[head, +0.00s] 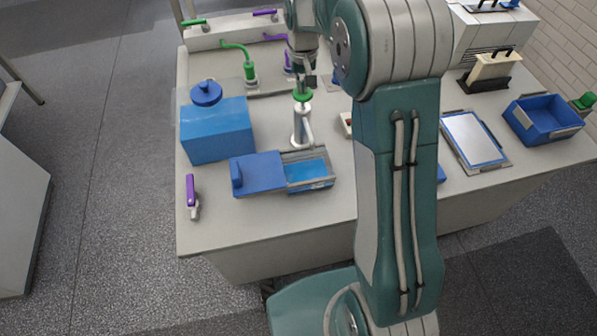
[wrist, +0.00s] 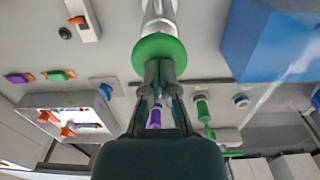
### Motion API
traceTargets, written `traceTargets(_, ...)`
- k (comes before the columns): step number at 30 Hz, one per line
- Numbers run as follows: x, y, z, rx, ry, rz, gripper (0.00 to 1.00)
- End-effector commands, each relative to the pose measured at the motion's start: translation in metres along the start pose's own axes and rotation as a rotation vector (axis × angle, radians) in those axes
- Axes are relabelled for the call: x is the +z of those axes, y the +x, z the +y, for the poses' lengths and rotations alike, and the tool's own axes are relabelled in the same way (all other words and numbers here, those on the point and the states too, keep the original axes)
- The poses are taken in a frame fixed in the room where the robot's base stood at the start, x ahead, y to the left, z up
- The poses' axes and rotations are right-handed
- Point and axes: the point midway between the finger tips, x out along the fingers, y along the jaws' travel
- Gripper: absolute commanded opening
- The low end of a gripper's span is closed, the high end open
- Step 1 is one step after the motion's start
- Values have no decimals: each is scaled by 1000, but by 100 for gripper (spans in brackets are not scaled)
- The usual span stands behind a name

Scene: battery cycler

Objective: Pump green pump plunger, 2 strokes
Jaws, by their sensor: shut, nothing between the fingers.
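The green pump plunger (head: 303,96) tops a white pump body (head: 301,125) that stands upright on the bench. In the wrist view the plunger is a green disc (wrist: 159,54) with the pale pump body (wrist: 159,14) beyond it. My gripper (head: 303,84) is directly above the plunger, pointing down. In the wrist view its shut fingertips (wrist: 159,68) overlap the green disc's near edge, with nothing held between them. They look very close to the plunger top; I cannot tell for sure whether they touch it.
A blue box (head: 218,131) stands left of the pump. A tray with a blue sliding lid (head: 260,174) lies in front. A purple-handled valve (head: 191,195) is at the front left edge. A green fitting (head: 250,72) stands behind. A blue bin (head: 544,118) is far right.

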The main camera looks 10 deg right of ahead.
Motion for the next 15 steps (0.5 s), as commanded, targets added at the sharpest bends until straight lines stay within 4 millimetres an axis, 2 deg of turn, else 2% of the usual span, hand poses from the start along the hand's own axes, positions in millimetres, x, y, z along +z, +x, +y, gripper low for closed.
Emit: traceTargets(15,0,-26,0,0,0,2,0)
